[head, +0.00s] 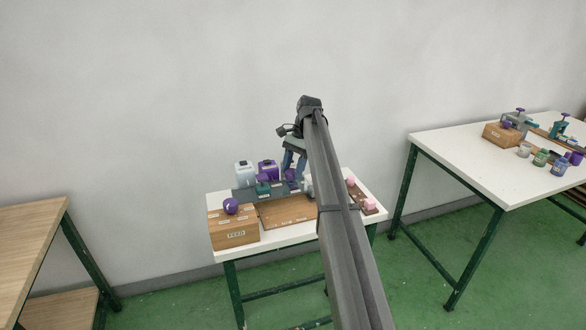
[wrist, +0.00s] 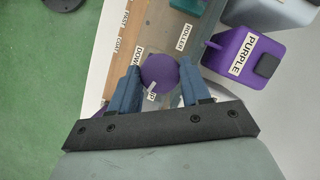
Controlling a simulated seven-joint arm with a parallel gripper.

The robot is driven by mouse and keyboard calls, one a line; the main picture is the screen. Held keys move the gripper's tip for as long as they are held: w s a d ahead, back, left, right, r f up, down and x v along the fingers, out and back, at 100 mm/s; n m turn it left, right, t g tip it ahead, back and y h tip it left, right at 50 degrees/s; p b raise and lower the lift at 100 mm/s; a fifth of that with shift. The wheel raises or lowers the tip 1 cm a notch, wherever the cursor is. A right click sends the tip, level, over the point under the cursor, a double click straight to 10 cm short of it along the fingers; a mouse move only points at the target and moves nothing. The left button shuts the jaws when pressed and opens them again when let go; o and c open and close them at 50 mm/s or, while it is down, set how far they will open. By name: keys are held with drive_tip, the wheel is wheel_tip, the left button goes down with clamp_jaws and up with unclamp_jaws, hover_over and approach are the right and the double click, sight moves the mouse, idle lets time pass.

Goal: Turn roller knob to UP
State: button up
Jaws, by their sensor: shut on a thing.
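The roller knob (wrist: 159,73) is a round purple knob in the middle of the wrist view. It sits by a ROLLER label (wrist: 187,38) and a DOWN label (wrist: 140,58). Another label at its near edge is partly hidden and seems to end in P. A pale mark shows on the knob's lower side; its exact pointing is hard to tell. My gripper (wrist: 160,76) is shut on the knob, one blue finger on each side. In the head view my gripper (head: 293,163) is over the back of the small white table, partly hidden by my arm.
A purple container labelled PURPLE (wrist: 243,55) stands close on the right, beside a grey one. The wooden FEED box (head: 235,231) with its own purple knob (head: 231,206) is at the table's front left. Pink pieces (head: 369,204) lie at the right.

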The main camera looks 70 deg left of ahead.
drive_tip(key=o, duration=1.1)
drive_tip(key=shift+c, duration=0.2)
drive_tip(key=shift+m, duration=0.3)
